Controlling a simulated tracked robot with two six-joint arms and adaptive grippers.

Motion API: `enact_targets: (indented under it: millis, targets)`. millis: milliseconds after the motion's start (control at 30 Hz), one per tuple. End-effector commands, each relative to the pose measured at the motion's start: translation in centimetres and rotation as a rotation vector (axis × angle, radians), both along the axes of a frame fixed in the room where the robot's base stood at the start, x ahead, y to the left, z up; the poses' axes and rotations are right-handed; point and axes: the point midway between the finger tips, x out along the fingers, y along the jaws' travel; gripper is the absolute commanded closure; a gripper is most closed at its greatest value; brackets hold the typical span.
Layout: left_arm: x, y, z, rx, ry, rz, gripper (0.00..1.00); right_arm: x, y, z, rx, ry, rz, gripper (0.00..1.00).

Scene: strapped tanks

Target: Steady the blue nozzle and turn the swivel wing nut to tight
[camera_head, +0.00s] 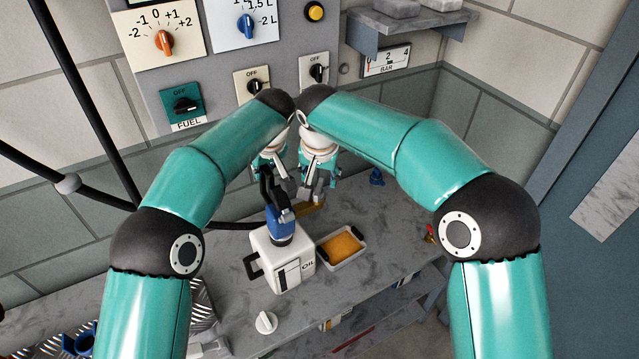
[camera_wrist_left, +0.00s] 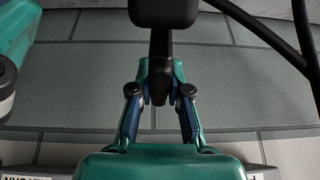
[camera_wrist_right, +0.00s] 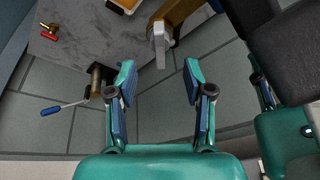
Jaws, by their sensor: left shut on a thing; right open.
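The blue nozzle (camera_head: 281,228) stands on top of the white OIL can (camera_head: 292,272), with a black upper part. My left gripper (camera_head: 274,178) is above it, and in the left wrist view (camera_wrist_left: 160,92) its fingers are shut on the black part of the nozzle (camera_wrist_left: 161,50). A brass arm (camera_head: 311,209) sticks out beside the nozzle. In the right wrist view a grey flat-ended piece, apparently the wing nut (camera_wrist_right: 159,46), sits at the end of the brass arm. My right gripper (camera_wrist_right: 158,85) is open, with that piece just beyond its fingertips, roughly midway between them.
A tray with orange contents (camera_head: 342,246) stands right of the can. A white knob-like cap (camera_head: 266,322) lies in front. A small blue object (camera_head: 376,177) sits at the back. The wall panel (camera_head: 222,80) carries dials; a wall shelf (camera_head: 408,24) is right. My forearms nearly meet over the bench.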

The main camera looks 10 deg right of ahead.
Motion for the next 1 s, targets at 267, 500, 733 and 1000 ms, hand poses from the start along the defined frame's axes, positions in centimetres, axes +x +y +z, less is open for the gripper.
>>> enact_targets:
  millis: [267,500,733,1000]
  targets:
    - [0.0,0.0,0.0,0.001,0.001,0.0,1.0,-1.6,0.2,4.7,0.002,-0.002,0.0,0.48]
    - [0.0,0.0,0.0,0.001,0.001,0.0,1.0,-2.0,0.2,5.9,0.0,0.001,0.0,0.48]
    - [0.0,0.0,0.0,0.0,0.001,0.0,1.0,-2.0,0.2,5.9,0.001,0.001,-0.001,0.43]
    - [0.0,0.0,0.0,0.0,0.0,0.0,1.0,-3.1,-0.2,2.4,0.064,0.131,-0.036,0.04]
